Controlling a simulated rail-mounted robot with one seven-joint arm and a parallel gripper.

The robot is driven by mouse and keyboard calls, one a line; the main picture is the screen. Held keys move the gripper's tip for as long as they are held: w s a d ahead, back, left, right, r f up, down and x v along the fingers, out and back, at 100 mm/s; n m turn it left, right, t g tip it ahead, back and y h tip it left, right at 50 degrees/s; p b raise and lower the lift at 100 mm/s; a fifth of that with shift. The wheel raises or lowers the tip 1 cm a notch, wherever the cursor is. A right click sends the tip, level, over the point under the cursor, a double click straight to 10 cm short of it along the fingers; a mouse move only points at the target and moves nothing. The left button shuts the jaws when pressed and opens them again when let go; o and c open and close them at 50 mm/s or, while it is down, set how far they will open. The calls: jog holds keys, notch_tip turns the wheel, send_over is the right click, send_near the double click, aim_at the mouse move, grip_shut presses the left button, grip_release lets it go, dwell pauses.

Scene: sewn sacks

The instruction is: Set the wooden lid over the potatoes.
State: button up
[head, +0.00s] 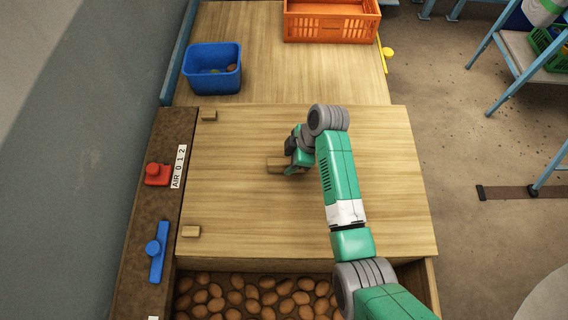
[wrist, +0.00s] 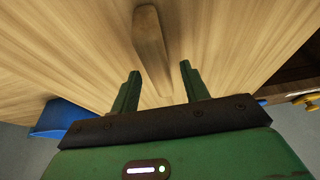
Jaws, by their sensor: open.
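The wooden lid (head: 370,190) is a wide pale board lying flat behind the open strip of potatoes (head: 255,296). The potatoes fill a wooden bin at the bottom of the head view and show uncovered along the lid's front edge; what is under the lid is hidden. A wooden bar handle (head: 277,164) stands near the lid's middle and also shows in the wrist view (wrist: 149,40). My gripper (wrist: 159,70) is open at the handle, its fingers on either side of the handle's near end. Whether they touch it I cannot tell.
A brown ledge at left carries a red knob (head: 157,173) and a blue valve handle (head: 155,252). A blue tub (head: 212,82) and an orange crate (head: 330,28) stand behind.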

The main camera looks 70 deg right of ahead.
jog(key=x, duration=0.4)
jog(key=shift+w, duration=0.1)
grip_shut()
